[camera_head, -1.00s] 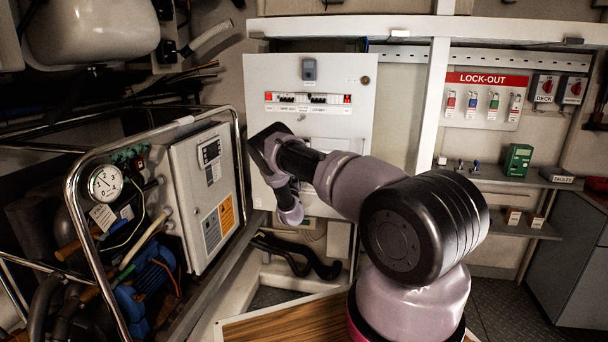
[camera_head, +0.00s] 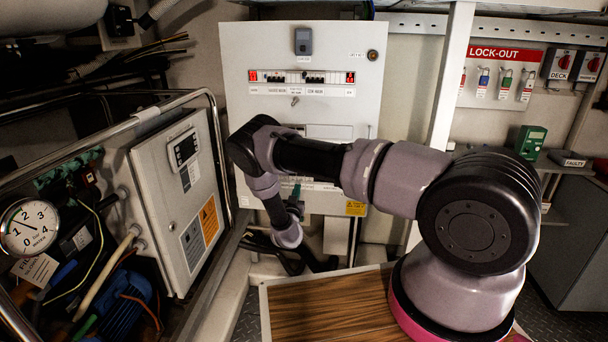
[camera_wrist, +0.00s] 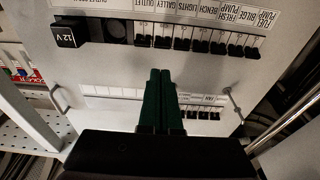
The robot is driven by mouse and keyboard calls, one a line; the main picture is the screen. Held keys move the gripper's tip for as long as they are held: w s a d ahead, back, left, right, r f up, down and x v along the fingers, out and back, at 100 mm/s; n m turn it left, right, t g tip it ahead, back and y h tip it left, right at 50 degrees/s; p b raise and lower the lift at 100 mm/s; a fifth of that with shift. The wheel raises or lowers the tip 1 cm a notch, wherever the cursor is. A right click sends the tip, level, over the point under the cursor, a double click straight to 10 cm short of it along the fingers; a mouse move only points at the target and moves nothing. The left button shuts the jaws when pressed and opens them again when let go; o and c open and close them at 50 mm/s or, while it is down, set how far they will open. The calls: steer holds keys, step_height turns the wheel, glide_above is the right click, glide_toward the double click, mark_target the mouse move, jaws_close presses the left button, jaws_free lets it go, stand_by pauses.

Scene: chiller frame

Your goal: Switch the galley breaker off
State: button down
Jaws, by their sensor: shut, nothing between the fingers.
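In the wrist view the panel is upside down. A row of black breakers (camera_wrist: 200,42) runs across it beside a label strip that includes what reads as GALLEY (camera_wrist: 163,6). The galley breaker (camera_wrist: 162,41) appears to be the one by that label; its lever position is too small to tell. My gripper (camera_wrist: 160,72) has its green fingers together and empty, with the tips just below that breaker in the picture, apparently apart from it. In the head view my gripper (camera_head: 297,188) is in front of the lower part of the white panel (camera_head: 240,120), partly hidden by my arm.
A second breaker row (camera_wrist: 200,112) lies near my fingers, partly hidden by them. A 12V socket (camera_wrist: 68,37) and a metal latch (camera_wrist: 233,105) flank the rows. A grey cabinet with a tube frame (camera_head: 215,130) stands left of my arm. A lock-out board (camera_head: 495,75) hangs right.

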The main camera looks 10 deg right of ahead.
steer(key=shift+w, duration=0.1)
steer(key=x, duration=1)
